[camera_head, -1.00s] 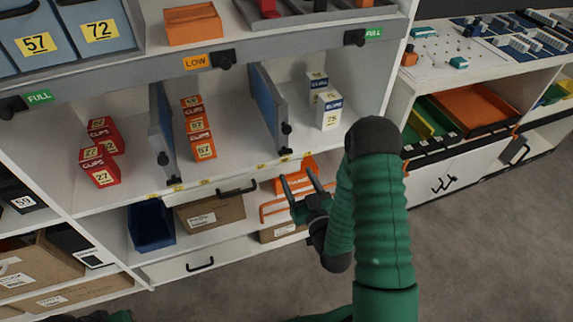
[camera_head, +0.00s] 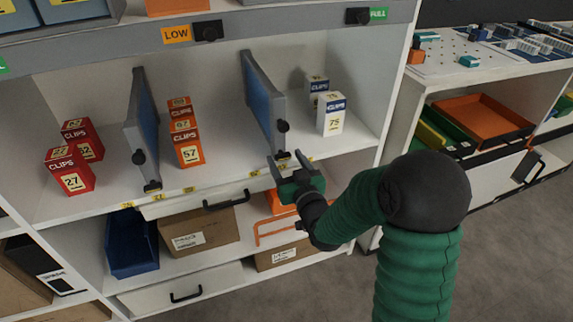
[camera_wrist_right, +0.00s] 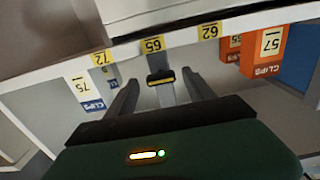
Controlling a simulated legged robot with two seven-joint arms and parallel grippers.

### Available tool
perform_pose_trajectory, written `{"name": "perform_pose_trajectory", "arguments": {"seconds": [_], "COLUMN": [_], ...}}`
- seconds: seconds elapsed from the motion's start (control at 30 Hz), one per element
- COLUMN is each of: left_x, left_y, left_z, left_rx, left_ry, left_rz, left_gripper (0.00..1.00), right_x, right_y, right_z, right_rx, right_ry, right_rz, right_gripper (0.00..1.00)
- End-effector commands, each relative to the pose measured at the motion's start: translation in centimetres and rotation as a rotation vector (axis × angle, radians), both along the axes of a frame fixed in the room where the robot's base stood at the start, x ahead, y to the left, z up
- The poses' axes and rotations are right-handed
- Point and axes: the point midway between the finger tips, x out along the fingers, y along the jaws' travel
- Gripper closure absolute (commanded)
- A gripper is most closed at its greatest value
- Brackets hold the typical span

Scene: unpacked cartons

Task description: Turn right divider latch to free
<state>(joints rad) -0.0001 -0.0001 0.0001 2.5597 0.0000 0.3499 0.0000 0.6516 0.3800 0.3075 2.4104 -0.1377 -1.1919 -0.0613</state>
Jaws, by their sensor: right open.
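The right divider (camera_head: 262,100) is a blue panel with a grey front edge, standing upright on the shelf. It has a black knob (camera_head: 283,126) partway up and a dark latch at its foot, near the shelf's front edge. My right gripper (camera_head: 286,158) is open just in front of the divider's foot, partly covering the latch. In the right wrist view the latch (camera_wrist_right: 160,77), black with a yellow stripe, lies between the two spread fingers, and no finger visibly grips it. My left gripper is not in view.
The left divider (camera_head: 143,130) stands between red (camera_head: 70,172) and orange clip boxes (camera_head: 188,148). White-and-blue boxes (camera_head: 331,114) stand right of the right divider. Below are a blue bin (camera_head: 131,243) and a carton (camera_head: 205,229). Open floor lies at lower right.

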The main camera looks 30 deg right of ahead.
Motion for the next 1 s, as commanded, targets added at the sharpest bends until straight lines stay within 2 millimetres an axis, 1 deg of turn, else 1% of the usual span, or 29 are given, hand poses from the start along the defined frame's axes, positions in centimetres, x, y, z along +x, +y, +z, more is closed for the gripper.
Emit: {"name": "perform_pose_trajectory", "arguments": {"seconds": [0.13,0.6,0.83,1.0], "left_x": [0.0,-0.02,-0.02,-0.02], "left_y": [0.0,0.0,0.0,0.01], "left_z": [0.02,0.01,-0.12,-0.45], "left_rx": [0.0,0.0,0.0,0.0], "left_ry": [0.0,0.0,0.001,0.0], "left_rz": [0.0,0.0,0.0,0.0], "left_gripper": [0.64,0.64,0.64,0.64], "right_x": [-0.01,-0.02,-0.02,-0.01], "right_y": [0.0,0.01,0.03,0.09], "right_z": [0.01,-0.03,-0.08,-0.14], "right_rx": [0.0,-0.001,-0.017,-0.074], "right_ry": [0.0,0.0,0.004,0.018], "right_rz": [0.0,0.0,0.001,0.001], "right_gripper": [0.4,1.0,1.0,1.0]}}
